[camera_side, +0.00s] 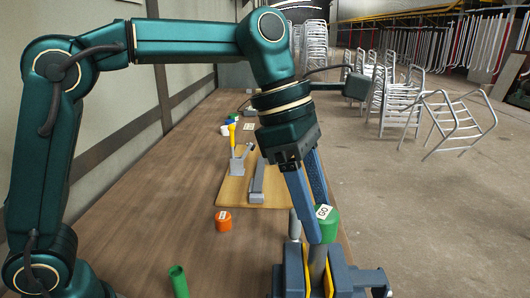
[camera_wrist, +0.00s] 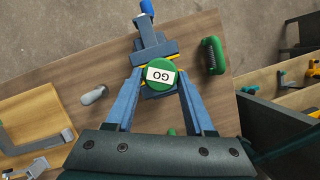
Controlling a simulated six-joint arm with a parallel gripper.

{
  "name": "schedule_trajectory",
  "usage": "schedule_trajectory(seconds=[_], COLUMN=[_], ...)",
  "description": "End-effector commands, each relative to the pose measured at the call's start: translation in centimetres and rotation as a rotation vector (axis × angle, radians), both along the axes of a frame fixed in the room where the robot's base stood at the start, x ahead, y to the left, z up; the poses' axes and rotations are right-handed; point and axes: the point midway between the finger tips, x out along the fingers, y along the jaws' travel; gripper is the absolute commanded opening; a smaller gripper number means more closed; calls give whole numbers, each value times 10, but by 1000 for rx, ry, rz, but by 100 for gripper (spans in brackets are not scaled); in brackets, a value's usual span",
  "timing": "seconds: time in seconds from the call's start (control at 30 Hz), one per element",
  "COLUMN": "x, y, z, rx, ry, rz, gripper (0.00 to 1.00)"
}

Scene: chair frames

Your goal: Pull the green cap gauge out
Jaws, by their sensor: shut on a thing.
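The green cap gauge (camera_side: 329,228) has a white label reading GO on its top. It also shows in the wrist view (camera_wrist: 160,84), face up between my fingers. My gripper (camera_side: 317,222) reaches down from above with its blue fingers shut on the cap's sides; the fingertips also show in the wrist view (camera_wrist: 160,76). A grey tube (camera_side: 318,266) stands upright directly below the cap, held in a blue vise (camera_side: 342,275) with yellow jaw faces. The cap is at the tube's upper end; I cannot tell how far it covers it.
An orange labelled cap (camera_side: 223,221) and a green tube (camera_side: 178,281) stand on the wooden table to the left. A wooden board (camera_side: 235,190) with grey tools lies behind. A green-handled brush (camera_wrist: 213,55) lies right of the vise in the wrist view.

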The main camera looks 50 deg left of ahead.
Motion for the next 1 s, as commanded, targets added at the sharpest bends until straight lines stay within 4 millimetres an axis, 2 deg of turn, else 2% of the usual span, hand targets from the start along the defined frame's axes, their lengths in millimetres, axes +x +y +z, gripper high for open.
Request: schedule_trajectory(seconds=[0.6,1.0], x=[1,0], y=[0,1], z=[45,48], rx=[-1,0], ry=[-2,0], rz=[1,-4], gripper=[0,0])
